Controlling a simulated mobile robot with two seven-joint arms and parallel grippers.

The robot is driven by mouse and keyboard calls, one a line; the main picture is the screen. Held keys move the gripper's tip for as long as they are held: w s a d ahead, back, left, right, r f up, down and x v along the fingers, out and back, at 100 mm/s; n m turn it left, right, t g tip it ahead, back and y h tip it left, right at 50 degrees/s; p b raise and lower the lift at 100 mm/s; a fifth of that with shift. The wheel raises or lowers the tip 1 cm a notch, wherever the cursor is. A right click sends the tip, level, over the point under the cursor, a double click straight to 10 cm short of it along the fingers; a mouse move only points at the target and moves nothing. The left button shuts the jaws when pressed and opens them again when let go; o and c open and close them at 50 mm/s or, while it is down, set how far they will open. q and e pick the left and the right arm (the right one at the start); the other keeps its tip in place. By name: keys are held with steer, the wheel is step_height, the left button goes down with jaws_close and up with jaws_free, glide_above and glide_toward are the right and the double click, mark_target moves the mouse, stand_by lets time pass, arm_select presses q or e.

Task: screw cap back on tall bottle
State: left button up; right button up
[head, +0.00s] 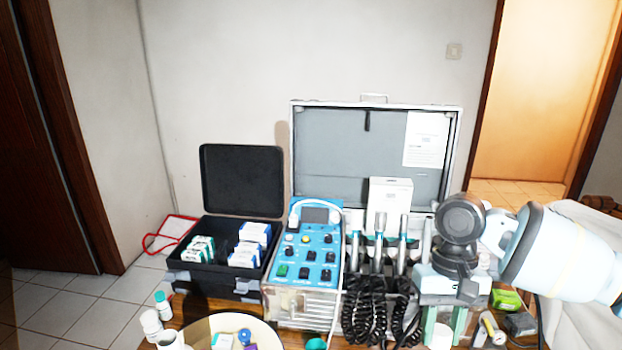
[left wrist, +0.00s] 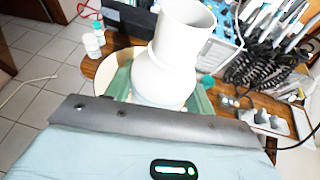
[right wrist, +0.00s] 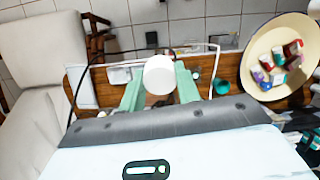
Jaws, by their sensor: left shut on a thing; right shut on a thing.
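The tall white bottle (left wrist: 168,75) has an open, uncapped neck and is tilted in the left wrist view. My left gripper (left wrist: 160,98) is shut on it, with green fingers on either side. At the bottom left of the head view, a white open neck (head: 170,341) shows, apparently this bottle's; the gripper is out of that view. My right gripper (head: 441,328) is at the lower right of the head view, pointing down. It is shut on the round white cap (right wrist: 160,75), which sits between its green fingers. Cap and bottle are well apart.
A cream bowl (head: 275,339) holds small coloured items. A small white bottle (head: 151,323) and a teal-capped one (head: 163,306) stand left of it. Behind are a black case (head: 241,180), a blue control unit (head: 310,250) and coiled black cords (head: 366,310). A teal item (right wrist: 222,87) lies near the bowl.

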stand_by(0.3)
arm_select(q)
steer(key=w+d+m+g+h, duration=0.1)
steer(key=w+d+m+h, duration=0.1)
steer(key=d, duration=0.3)
steer(key=w+d+m+g+h, duration=0.1)
steer(key=w+d+m+h, duration=0.1)
steer(key=d+m+h, duration=0.1)
steer(key=w+d+r+m+g+h, duration=0.1)
steer(key=w+d+m+h, duration=0.1)
steer(key=d, duration=0.5)
steer(key=shift+d+m+h, duration=0.4)
steer(key=shift+m+h, duration=0.1)
steer(key=shift+h, duration=0.4)
arm_select(e)
steer(key=w+a+r+n+t, duration=0.1)
steer(key=a+r+n, duration=0.2)
steer(key=a, duration=1)
steer(key=w+a+r+n+t, duration=0.1)
steer(key=a+r+n, duration=0.3)
steer(key=a+r, duration=0.4)
steer(key=a+t, duration=0.1)
steer(key=a, duration=0.5)
steer(key=shift+r+h, duration=0.3)
steer(key=shift+h, duration=0.1)
steer(key=shift+f, duration=2)
